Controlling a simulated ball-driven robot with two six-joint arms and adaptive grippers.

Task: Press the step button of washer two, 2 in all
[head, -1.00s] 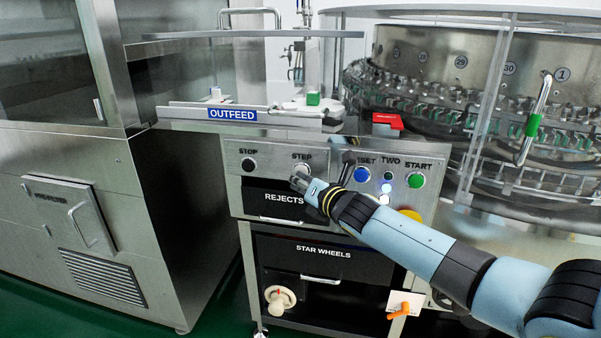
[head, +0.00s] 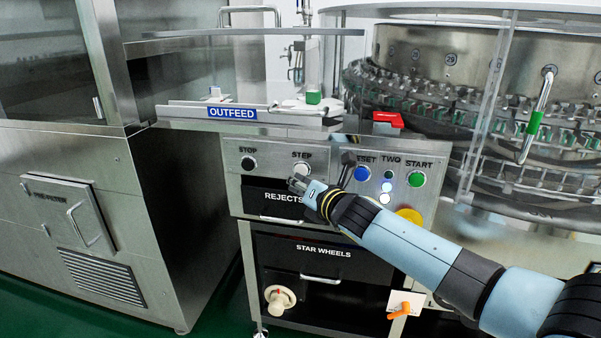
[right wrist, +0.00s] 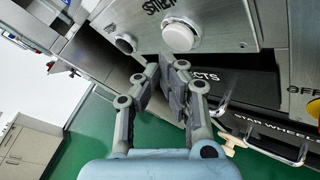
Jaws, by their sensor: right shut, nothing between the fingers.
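The panel of washer two (head: 340,160) carries a pale round step button (head: 301,169) under the STEP label. My right gripper (head: 293,183) is shut and empty, just below and a little left of this button. In the right wrist view the white step button (right wrist: 182,36) sits in a light ring. The shut fingertips (right wrist: 171,68) are below it, with a small gap seeming to show between them. My left gripper is not in view.
A stop button (head: 248,163) is left of step. A blue reset button (head: 362,173), a lever (head: 347,167) and a green start button (head: 416,179) are to the right. A rejects drawer (head: 262,197) lies below. The washer carousel (head: 470,62) stands behind.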

